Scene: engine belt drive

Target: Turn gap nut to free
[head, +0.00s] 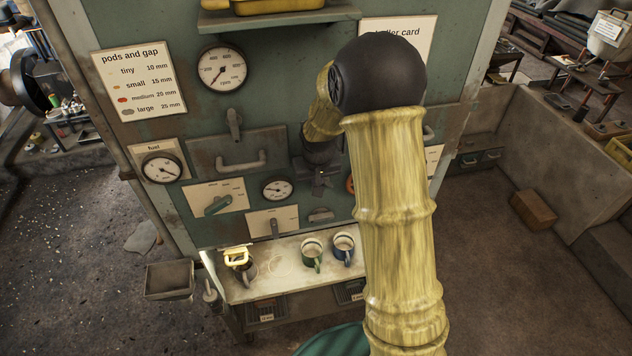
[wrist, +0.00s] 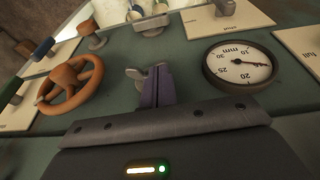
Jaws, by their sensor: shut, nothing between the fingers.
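My gripper (wrist: 160,74) is shut and empty, its dark fingers close against the green panel (wrist: 195,40). It also shows in the head view (head: 320,180), partly behind my arm. A small grey winged nut (wrist: 135,74), which looks like the gap nut, shows just left of the fingertips in the wrist view. The fingers hide part of it, and I cannot tell whether they touch it. A round mm gauge (wrist: 240,66) sits right of the fingers, its needle pointing right. It is left of my gripper in the head view (head: 276,188).
An orange handwheel (wrist: 70,83) stands out left of the fingers in the wrist view. Below, a shelf (head: 285,285) holds a green mug (head: 312,254) and a blue mug (head: 343,248).

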